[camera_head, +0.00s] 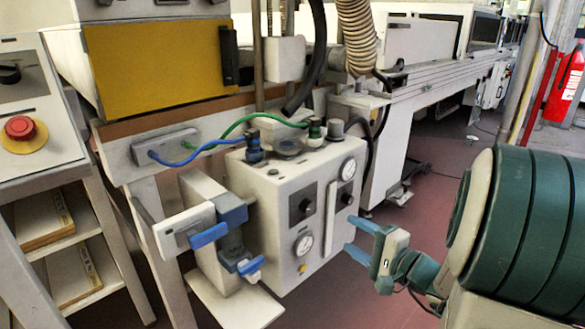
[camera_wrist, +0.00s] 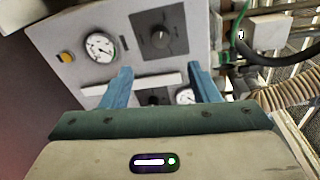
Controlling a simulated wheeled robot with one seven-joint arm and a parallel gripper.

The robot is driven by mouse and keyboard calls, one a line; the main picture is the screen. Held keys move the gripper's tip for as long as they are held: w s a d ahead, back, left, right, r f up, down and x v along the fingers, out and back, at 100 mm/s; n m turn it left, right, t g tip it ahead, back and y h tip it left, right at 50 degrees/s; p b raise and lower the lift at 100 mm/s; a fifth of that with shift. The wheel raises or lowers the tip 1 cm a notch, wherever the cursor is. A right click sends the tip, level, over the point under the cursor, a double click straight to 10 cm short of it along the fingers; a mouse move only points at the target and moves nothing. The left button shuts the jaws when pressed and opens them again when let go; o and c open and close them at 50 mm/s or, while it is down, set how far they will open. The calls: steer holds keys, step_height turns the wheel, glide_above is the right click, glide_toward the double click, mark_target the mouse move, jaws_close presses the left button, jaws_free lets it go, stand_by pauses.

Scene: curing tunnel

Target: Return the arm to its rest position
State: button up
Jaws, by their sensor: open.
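My gripper (camera_head: 358,237) is in the head view, right of a white control box with gauges (camera_head: 283,212). Its two blue fingers are spread apart with nothing between them. In the wrist view the open fingers (camera_wrist: 158,88) point toward the panel of the same box (camera_wrist: 140,50), with its gauges, black knob and white bar handle. From these views I cannot tell how wide the gap between fingertips and panel is. My arm comes in from the right side of the head view.
Blue and green hoses (camera_head: 230,140) run to fittings on top of the box. A blue-and-white clamp-like fixture (camera_head: 205,225) stands left of it. A control desk with a red button (camera_head: 19,128) is at far left. Reddish floor (camera_head: 345,295) shows below my gripper.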

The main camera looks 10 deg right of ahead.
steer(key=s+a+r+n+g+y+p, duration=0.1)
steer(key=s+a+r+n+g+p, duration=0.7)
steer(key=s+a+r+g+p, duration=0.7)
steer(key=d+r+n+t+h+p, duration=0.3)
steer(key=d+r+n+h+p, duration=0.2)
steer(key=r+p, duration=0.9)
steer(key=d+h+p, duration=0.2)
steer(key=h+p, duration=0.1)
steer(key=h, duration=0.1)
steer(key=shift+r+h, duration=0.2)
steer(key=shift+h, duration=0.1)
steer(key=shift+s+d, duration=0.1)
